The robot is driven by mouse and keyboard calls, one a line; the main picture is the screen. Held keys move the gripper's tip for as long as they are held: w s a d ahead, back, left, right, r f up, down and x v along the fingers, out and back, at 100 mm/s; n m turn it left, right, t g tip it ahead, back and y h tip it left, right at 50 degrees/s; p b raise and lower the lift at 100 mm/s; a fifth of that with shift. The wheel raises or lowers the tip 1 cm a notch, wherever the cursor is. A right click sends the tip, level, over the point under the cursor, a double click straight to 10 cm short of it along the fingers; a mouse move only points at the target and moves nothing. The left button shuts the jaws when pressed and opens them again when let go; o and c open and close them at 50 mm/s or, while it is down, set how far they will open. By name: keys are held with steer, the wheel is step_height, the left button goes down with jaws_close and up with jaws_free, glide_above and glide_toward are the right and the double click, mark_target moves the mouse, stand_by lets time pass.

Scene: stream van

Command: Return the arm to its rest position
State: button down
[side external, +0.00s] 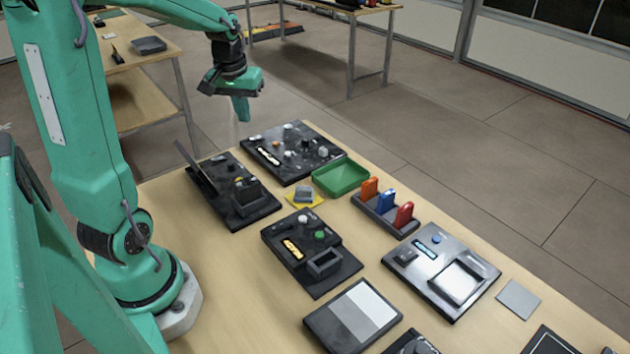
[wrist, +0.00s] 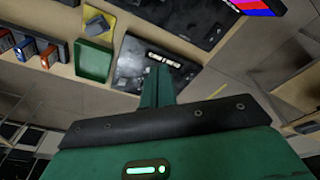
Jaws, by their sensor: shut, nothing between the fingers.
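My green arm is raised over the back left of the wooden table (side external: 225,285) in the side external view. My gripper (side external: 242,118) points down and hangs in the air above the far end of the table, apart from the devices below. Its fingers are together and hold nothing. In the wrist view my gripper (wrist: 158,70) is a narrow green shape in front of a black panel (wrist: 135,68). No marker of a rest position shows.
Black devices fill much of the table, among them a panel with knobs (side external: 290,155). A green tray (side external: 340,177) and a rack with orange, blue and red pieces (side external: 386,212) stand nearby. A grey-white board (side external: 352,318) lies in front. Air around my gripper is clear.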

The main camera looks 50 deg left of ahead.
steer(key=s+d+r+m+t, duration=0.1)
steer(key=s+d+r+m, duration=0.1)
steer(key=d, duration=0.4)
steer(key=s+d+r+m+t, duration=0.1)
steer(key=s+d+m, duration=0.2)
steer(key=s+d, duration=0.2)
steer(key=s+d+r+m+t+h, duration=0.1)
steer(key=s+d+r+m+t, duration=0.1)
steer(key=d, duration=0.7)
steer(key=shift+s+r+m, duration=0.3)
steer(key=shift+s+m, duration=0.1)
steer(key=shift+s, duration=0.4)
steer(key=shift+d, duration=0.1)
